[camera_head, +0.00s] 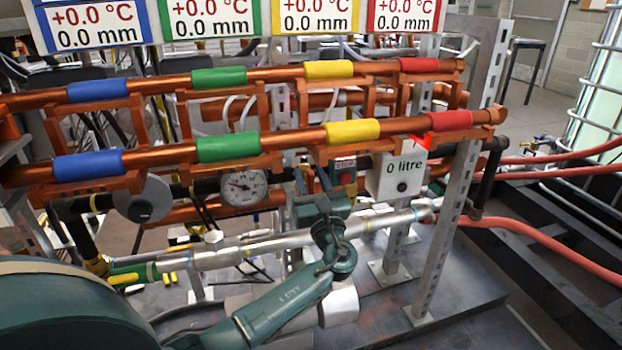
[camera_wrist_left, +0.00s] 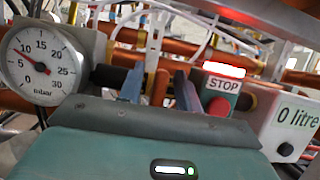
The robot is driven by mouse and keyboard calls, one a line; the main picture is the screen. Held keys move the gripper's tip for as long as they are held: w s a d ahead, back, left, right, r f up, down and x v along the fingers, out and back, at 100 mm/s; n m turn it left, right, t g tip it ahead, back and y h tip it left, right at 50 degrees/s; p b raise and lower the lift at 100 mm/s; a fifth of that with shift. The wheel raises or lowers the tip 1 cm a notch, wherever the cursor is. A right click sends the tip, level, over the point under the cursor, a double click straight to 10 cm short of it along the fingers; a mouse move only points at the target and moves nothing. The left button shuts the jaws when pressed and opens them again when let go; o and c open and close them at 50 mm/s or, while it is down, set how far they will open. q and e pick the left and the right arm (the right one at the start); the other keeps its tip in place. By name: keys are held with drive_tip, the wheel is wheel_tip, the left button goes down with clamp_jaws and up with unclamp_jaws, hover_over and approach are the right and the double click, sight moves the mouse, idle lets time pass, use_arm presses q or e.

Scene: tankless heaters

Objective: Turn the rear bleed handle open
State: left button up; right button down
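My left gripper (camera_head: 312,178) reaches in among the pipes, between the round gauge (camera_head: 243,187) and the STOP button box (camera_head: 345,172). In the left wrist view its two blue fingers (camera_wrist_left: 160,88) stand apart, with orange metal and a dark pipe visible behind the gap. Small yellow handles (camera_head: 123,279) show at the lower left, away from the gripper. My right gripper is not in view.
Two copper pipes (camera_head: 380,127) with coloured sleeves run across above the gripper. The white "0 litre" box (camera_head: 397,176) and a perforated steel post (camera_head: 452,200) stand to its right. A silver pipe (camera_head: 270,246) runs below. Red hoses (camera_head: 545,245) lie at right.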

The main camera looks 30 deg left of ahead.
use_arm(q)
clamp_jaws()
